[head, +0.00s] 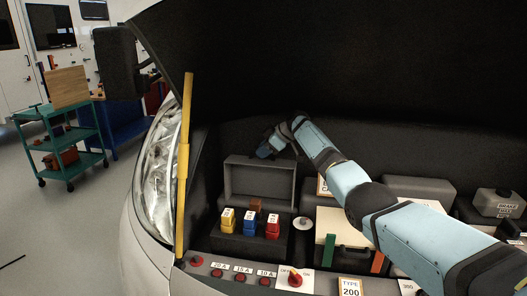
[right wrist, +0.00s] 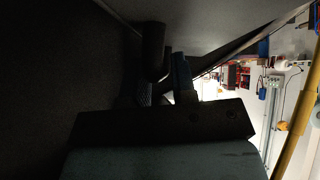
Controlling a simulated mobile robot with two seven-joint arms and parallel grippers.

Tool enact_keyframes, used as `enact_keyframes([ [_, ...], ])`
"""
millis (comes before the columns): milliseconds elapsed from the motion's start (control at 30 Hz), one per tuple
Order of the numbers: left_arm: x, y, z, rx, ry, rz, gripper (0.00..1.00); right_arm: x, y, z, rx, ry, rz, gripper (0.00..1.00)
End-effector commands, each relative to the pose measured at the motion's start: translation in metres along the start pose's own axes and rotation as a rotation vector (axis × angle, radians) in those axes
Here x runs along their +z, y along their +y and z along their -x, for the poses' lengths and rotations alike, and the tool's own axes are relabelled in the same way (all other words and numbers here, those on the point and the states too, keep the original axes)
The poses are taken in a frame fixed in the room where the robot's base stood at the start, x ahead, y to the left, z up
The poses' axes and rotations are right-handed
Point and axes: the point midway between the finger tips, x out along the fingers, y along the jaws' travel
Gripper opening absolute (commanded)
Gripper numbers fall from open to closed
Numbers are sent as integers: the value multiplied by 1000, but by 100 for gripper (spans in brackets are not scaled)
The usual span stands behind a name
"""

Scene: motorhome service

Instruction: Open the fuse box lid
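The fuse box lid (head: 231,179) is a grey, shallow-framed panel. In the head view it stands upright behind the fuses, swung open. The fuse box (head: 230,242) below it is uncovered, with a yellow fuse (head: 228,220), a blue fuse (head: 251,223) and a red fuse (head: 272,226) showing. My right gripper (head: 271,149) is just above and behind the lid's top edge; I cannot tell if it touches. In the right wrist view its fingers (right wrist: 168,75) are dark and close together, and their gap is unclear. My left gripper is not in view.
A yellow prop rod (head: 184,165) stands left of the fuse box under the raised hood (head: 330,60). A beige box (head: 340,228) and a brake fluid reservoir (head: 498,203) sit to the right.

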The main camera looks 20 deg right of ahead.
Motion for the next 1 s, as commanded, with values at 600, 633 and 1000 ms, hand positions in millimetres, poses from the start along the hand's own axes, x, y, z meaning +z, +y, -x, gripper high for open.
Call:
enact_keyframes([
  [600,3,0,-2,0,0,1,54,15,-1,41,2,-1,0,25],
  [633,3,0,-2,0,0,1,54,20,-2,47,3,-2,0,25],
  [1000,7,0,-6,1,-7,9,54,72,-12,102,0,-1,0,25],
])
